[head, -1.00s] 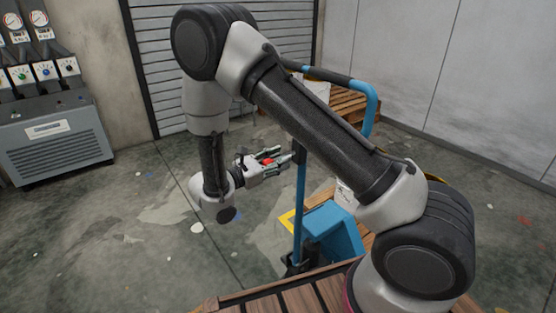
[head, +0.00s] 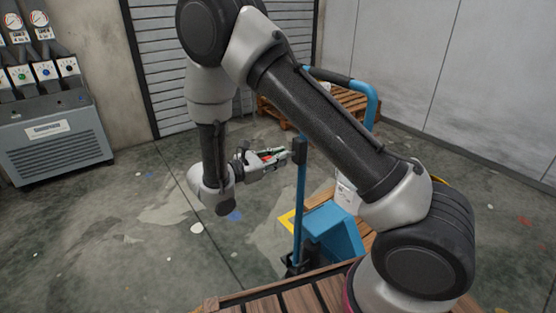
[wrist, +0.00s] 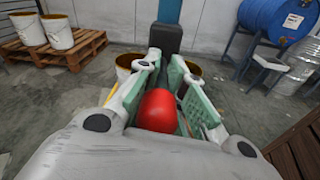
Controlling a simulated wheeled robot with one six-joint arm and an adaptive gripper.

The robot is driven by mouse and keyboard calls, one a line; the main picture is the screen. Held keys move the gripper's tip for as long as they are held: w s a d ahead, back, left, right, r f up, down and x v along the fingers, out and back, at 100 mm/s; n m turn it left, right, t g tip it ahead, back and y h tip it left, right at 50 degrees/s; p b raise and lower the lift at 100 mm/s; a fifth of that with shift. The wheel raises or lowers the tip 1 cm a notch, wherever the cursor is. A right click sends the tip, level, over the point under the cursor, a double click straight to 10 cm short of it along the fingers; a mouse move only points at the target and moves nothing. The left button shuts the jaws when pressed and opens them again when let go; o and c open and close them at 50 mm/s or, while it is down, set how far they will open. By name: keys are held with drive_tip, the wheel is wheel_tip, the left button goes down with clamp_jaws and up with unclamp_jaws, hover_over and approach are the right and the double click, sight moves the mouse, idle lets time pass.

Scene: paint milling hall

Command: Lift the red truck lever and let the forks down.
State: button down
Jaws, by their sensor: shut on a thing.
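The blue pallet truck (head: 335,232) stands in front of me, with its upright post (head: 300,200) topped by a black block (head: 299,150). The red lever (wrist: 158,110) sits between my finger pads in the wrist view, just in front of the black block (wrist: 158,38). My gripper (head: 282,155) is shut on the lever and comes at it from the left in the head view, where little red shows. My gripper also fills the lower wrist view (wrist: 160,95). I cannot make out the forks; my arm hides part of the truck.
A wooden pallet (wrist: 75,48) with white buckets (wrist: 58,32) stands behind. A blue drum (wrist: 275,25) on a stand is at the right of the wrist view. A grey gauge console (head: 55,140) is far left. The floor between is open.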

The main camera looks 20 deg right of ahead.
drive_tip(key=shift+d+r+g+y, duration=0.2)
drive_tip(key=shift+r+g+y, duration=0.35)
drive_tip(key=shift+y, duration=0.55)
drive_tip(key=shift+d+r+g+y, duration=0.15)
drive_tip(key=shift+r+g+y, duration=0.1)
drive_tip(key=shift+r+y, duration=0.65)
drive_tip(key=shift+f, duration=0.2)
drive_tip(key=c, duration=1.5)
unclamp_jaws()
drive_tip(key=shift+o, duration=0.2)
drive_tip(key=v, duration=1.2)
drive_tip(key=shift+d+r, duration=0.15)
drive_tip(key=shift+r, duration=0.05)
drive_tip(key=shift+y, duration=0.3)
